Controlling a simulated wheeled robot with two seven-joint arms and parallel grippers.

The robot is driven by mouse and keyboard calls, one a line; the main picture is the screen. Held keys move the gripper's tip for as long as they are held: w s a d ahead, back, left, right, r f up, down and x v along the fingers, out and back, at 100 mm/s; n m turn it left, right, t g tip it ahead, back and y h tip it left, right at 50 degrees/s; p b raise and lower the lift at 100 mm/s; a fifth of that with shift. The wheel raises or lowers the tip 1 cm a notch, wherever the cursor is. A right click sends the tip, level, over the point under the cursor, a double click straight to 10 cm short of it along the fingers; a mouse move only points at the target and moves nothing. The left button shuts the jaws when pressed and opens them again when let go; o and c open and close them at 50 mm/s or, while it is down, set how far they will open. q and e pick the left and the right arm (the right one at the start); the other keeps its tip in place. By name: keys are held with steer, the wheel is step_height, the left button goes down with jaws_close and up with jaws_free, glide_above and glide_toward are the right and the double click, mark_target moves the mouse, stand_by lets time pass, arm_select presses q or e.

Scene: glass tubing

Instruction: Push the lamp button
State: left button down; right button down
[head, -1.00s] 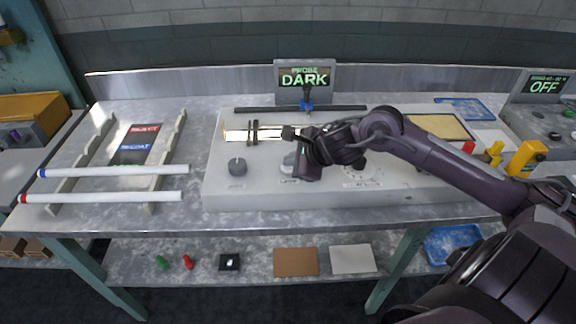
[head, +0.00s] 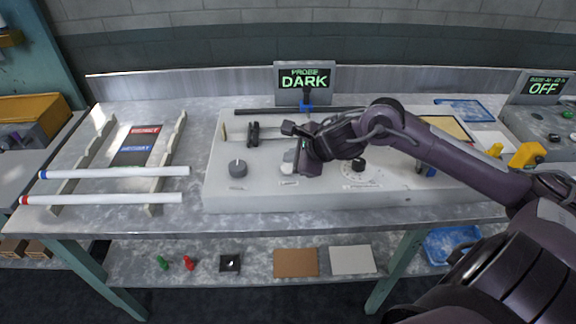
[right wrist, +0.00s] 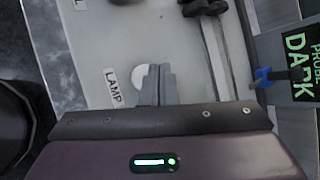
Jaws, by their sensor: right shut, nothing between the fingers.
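The lamp button is a white round knob (head: 287,169) on the front of the light grey console (head: 260,198), with a LAMP label below it. In the right wrist view the button (right wrist: 139,77) is partly covered by the fingers. My right gripper (right wrist: 157,70) is shut and empty, its fingertips overlapping the button's edge in that view. I cannot tell whether they touch it. In the head view the right gripper (head: 299,165) is just right of the button. The bar holder (head: 253,134) at the back left of the console is unlit. My left gripper is not in view.
The PROBE screen (head: 304,80) reads DARK behind the console. Two white tubes (head: 110,172) rest on a rack at left.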

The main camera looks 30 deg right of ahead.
steer(key=shift+r+p, duration=1.25)
steer(key=shift+r, duration=1.45)
